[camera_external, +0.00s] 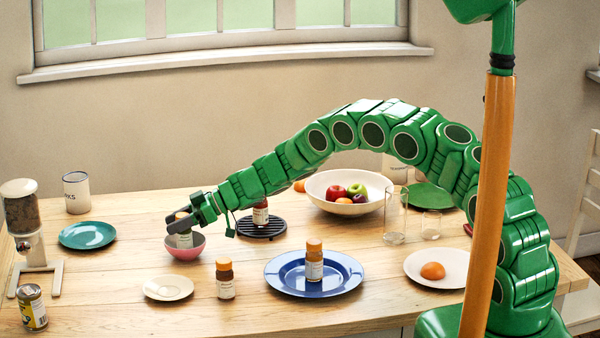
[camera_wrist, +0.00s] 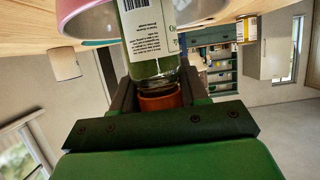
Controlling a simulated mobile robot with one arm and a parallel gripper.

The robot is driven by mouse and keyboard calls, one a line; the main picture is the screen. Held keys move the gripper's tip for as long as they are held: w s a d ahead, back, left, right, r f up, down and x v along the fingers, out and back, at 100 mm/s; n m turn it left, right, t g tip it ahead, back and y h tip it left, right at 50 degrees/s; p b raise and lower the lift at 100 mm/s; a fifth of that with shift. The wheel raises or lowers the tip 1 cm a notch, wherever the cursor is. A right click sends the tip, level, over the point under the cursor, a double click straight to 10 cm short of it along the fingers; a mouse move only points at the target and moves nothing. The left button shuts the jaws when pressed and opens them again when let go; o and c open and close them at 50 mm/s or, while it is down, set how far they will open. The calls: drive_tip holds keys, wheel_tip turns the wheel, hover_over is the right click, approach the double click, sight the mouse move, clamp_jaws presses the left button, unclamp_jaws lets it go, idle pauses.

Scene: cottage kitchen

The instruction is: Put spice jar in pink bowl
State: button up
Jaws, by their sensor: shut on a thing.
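My gripper (camera_external: 178,221) is shut on a spice jar (camera_external: 184,240) with green contents, a white label and an orange cap. In the wrist view the jar (camera_wrist: 150,35) has its capped end between my fingers (camera_wrist: 158,92); that picture is upside down. The jar hangs roughly upright at the pink bowl (camera_external: 185,252), its lower part overlapping the bowl's opening. The bowl's pink side (camera_wrist: 82,14) also shows in the wrist view, beside the jar. I cannot tell whether the jar's base touches the bowl's inside.
Other jars stand on the table (camera_external: 115,285), on the blue plate (camera_external: 285,278) and on the black trivet (camera_external: 272,231). A cream saucer (camera_external: 168,288) lies in front of the bowl, a teal plate (camera_external: 88,235) to its left. A fruit bowl (camera_external: 330,202) stands behind right.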

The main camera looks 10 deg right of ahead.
drive_tip(key=shift+f, duration=0.5)
drive_tip(key=o, duration=1.1)
drive_tip(key=shift+f, duration=0.1)
drive_tip(key=shift+o, duration=0.2)
drive_tip(key=v, duration=1.2)
drive_tip(key=shift+d, duration=0.1)
